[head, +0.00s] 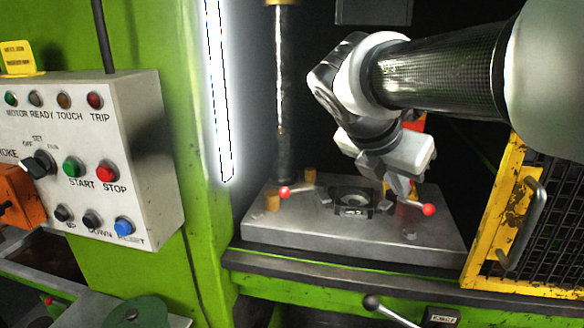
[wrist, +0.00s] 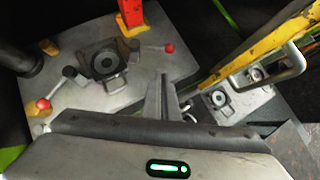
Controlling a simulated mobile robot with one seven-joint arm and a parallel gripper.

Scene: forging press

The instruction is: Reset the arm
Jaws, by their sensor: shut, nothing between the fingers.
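My gripper (head: 402,188) hangs from my arm over the right part of the press's grey die plate (head: 275,232), close to the round die holder (head: 352,197). In the wrist view my gripper (wrist: 163,82) points over the plate's edge, with its fingers together and nothing between them. The die holder also shows in the wrist view (wrist: 106,64). Red-knobbed clamp levers stand on both sides of it, the left knob (head: 284,191) and the right knob (head: 428,210). Whether the fingertips touch the plate cannot be told.
A yellow mesh guard (head: 493,225) stands at the right, near my arm. A green press column (head: 205,140) and a control box (head: 150,160) with buttons are at the left. A black-knobbed lever (head: 372,302) is below the plate. A steel post (head: 283,100) rises behind the plate.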

